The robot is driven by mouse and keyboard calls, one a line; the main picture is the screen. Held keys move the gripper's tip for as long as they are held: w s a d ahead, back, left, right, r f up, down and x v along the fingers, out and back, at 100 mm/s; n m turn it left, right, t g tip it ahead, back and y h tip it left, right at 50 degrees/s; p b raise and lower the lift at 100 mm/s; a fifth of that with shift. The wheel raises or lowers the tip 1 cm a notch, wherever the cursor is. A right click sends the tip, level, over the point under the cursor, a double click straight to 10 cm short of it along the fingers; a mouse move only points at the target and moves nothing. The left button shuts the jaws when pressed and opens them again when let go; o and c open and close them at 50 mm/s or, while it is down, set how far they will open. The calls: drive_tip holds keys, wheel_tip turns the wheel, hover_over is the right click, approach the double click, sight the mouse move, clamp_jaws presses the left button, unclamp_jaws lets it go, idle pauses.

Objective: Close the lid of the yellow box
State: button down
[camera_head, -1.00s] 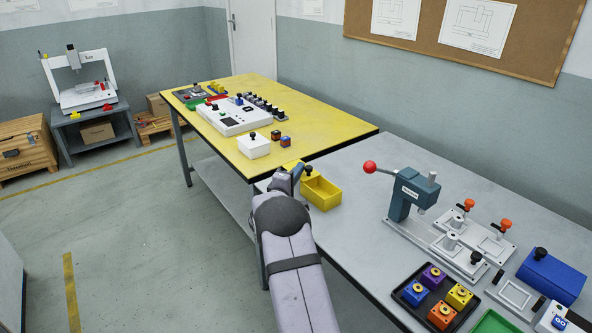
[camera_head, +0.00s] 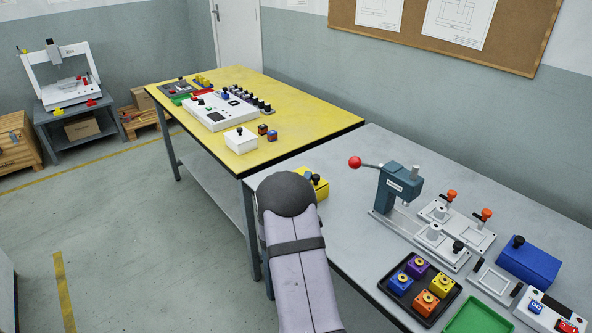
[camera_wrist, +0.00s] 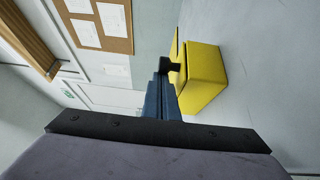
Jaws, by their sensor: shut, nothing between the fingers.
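The yellow box (camera_head: 321,189) stands on the near-left part of the grey table, partly hidden by my arm. Its lid is down over the opening, with the black knob (camera_head: 315,178) on top. In the wrist view the box (camera_wrist: 206,76) is right of my gripper, and the lid (camera_wrist: 176,48) shows as a thin yellow strip beside it. I cannot tell whether the lid lies fully flush. My gripper (camera_wrist: 163,66) is shut and empty, close beside the knob (camera_wrist: 170,66); contact is unclear. In the head view my arm hides the gripper.
On the grey table (camera_head: 350,235) to the right are a press with a red ball handle (camera_head: 397,185), a black tray of coloured blocks (camera_head: 390,284) and a blue box (camera_head: 530,260). The yellow table (camera_head: 300,133) behind holds a white box (camera_head: 241,142).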

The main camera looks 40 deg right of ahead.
drive_tip(key=shift+s, duration=0.55)
drive_tip(key=shift+f, duration=0.1)
drive_tip(key=w, duration=0.2)
drive_tip(key=w+a, duration=0.1)
drive_tip(key=shift+w, duration=0.4)
drive_tip(key=shift+w+a, duration=0.15)
drive_tip(key=shift+a, duration=0.15)
drive_tip(key=v, duration=0.9)
drive_tip(key=shift+a, duration=0.25)
